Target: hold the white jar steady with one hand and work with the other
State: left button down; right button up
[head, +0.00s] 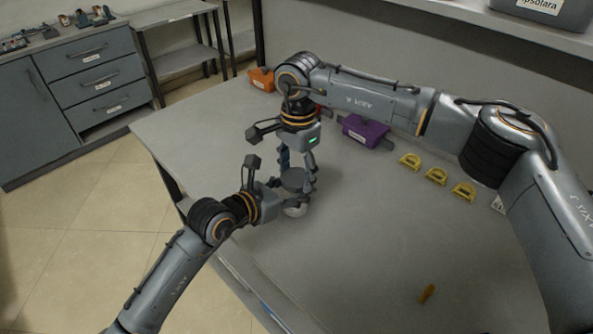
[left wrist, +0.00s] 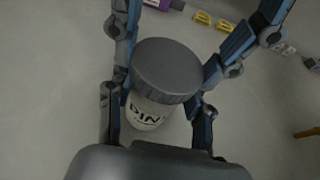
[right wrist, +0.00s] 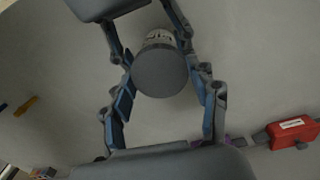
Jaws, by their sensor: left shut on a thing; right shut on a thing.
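The white jar (head: 295,209) stands upright on the table, mostly hidden in the head view. It has a wide dark grey lid (head: 292,180) on top. The left wrist view shows its white body (left wrist: 148,112) with dark lettering, partly read. My left gripper (head: 284,196) comes in low from the side, shut on the jar's body with a finger on each side. My right gripper (head: 297,172) points down from above, its fingers shut on the lid. In the right wrist view the lid (right wrist: 160,70) lies between the fingers and hides most of the body.
A purple box (head: 364,131), several yellow pieces (head: 437,176) and an orange-red box (head: 262,79) lie along the back of the table (head: 350,255). A small orange item (head: 427,293) lies at the front right. The table between it and the jar is clear.

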pick_arm(q)
jog(key=shift+r, duration=0.15)
pick_arm(e)
jog(key=shift+m, duration=0.8)
jog(key=o, duration=1.3)
jog(key=shift+r, duration=0.1)
jog(key=shift+r, duration=2.2)
jog(key=shift+c, duration=0.5)
